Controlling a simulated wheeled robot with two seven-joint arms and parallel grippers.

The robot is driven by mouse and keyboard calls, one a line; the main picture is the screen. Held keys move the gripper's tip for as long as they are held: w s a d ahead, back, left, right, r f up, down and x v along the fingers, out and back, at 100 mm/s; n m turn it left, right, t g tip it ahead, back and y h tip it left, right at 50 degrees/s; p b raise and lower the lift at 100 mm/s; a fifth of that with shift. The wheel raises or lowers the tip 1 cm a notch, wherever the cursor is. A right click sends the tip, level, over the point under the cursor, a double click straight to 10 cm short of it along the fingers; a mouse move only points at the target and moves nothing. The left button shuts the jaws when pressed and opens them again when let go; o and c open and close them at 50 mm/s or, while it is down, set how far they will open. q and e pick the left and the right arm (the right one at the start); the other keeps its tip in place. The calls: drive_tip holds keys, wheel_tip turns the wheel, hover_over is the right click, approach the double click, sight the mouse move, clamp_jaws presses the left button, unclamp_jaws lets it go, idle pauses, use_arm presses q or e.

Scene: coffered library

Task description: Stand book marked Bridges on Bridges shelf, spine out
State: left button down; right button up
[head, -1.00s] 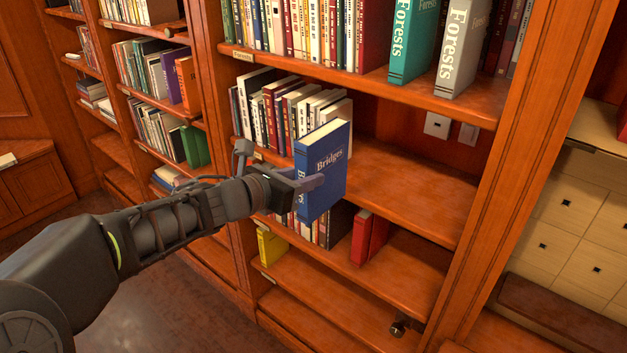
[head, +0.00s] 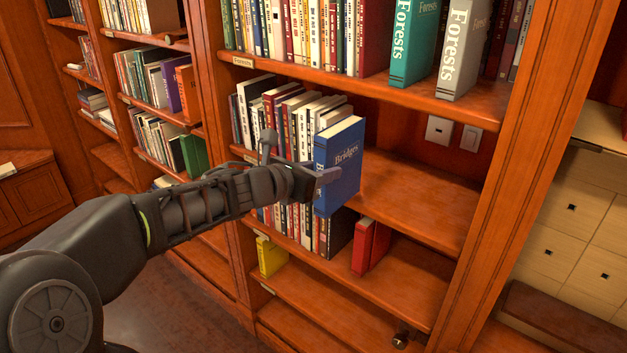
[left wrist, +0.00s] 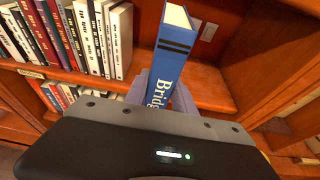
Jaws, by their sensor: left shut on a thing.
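The blue book marked Bridges (head: 341,158) is upright in the head view, at the front of the middle shelf (head: 420,200), just right of that shelf's row of books. My left gripper (head: 322,178) is shut on it near its lower half. In the left wrist view the book (left wrist: 172,65) stands between the fingers (left wrist: 160,92), its lettered spine facing my wrist. Whether its base touches the shelf is hidden. My right gripper is not in view.
A row of books (head: 285,120) fills the middle shelf's left part; its right part is bare. The shelf above (head: 400,92) holds Forests books and overhangs. Red books (head: 370,246) and a yellow book (head: 270,256) are below. A wooden upright (head: 520,170) bounds the right.

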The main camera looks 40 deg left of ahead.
sight(344, 157)
use_arm(q)
drive_tip(key=w+b, duration=0.1)
drive_tip(key=w, duration=1.4)
drive_tip(key=shift+w+a+f, duration=0.15)
drive_tip(key=shift+f, duration=0.1)
drive_tip(key=shift+f+b, duration=1)
drive_tip(key=shift+b, duration=0.15)
drive_tip(key=c, duration=1)
unclamp_jaws()
drive_tip(key=shift+o, duration=0.2)
drive_tip(key=shift+s, duration=0.2)
drive_tip(key=v, duration=0.7)
drive_tip(key=shift+s+r, duration=0.1)
drive_tip(key=shift+s, duration=0.2)
